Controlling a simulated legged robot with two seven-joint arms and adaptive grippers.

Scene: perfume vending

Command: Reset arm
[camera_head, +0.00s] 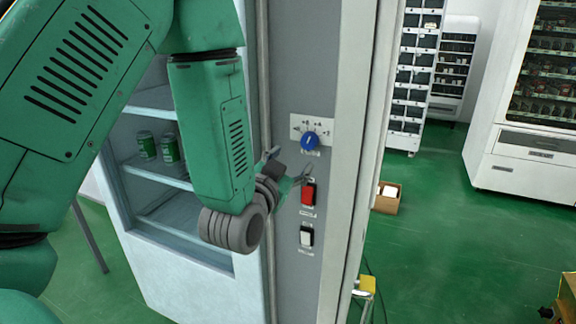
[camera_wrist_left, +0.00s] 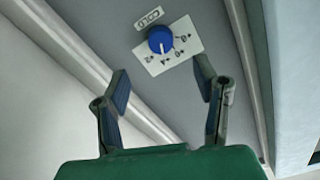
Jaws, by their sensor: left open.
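My left arm comes in from the left in the head view, green with a grey wrist. Its gripper (camera_head: 288,165) is open and empty in front of the grey control panel (camera_head: 290,90) of a vending machine. In the left wrist view, the two fingers of the left gripper (camera_wrist_left: 163,88) are spread apart, with the blue knob (camera_wrist_left: 160,40) on its white dial plate beyond them. The blue knob (camera_head: 309,141) shows just above the gripper in the head view. A red switch (camera_head: 308,194) sits below it, close to one finger. My right gripper is not in view.
A white switch (camera_head: 306,237) is lower on the panel. Green cans (camera_head: 169,149) stand on a shelf left of the arm. A cardboard box (camera_head: 387,198) and another vending machine (camera_head: 530,150) stand to the right, with open green floor between.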

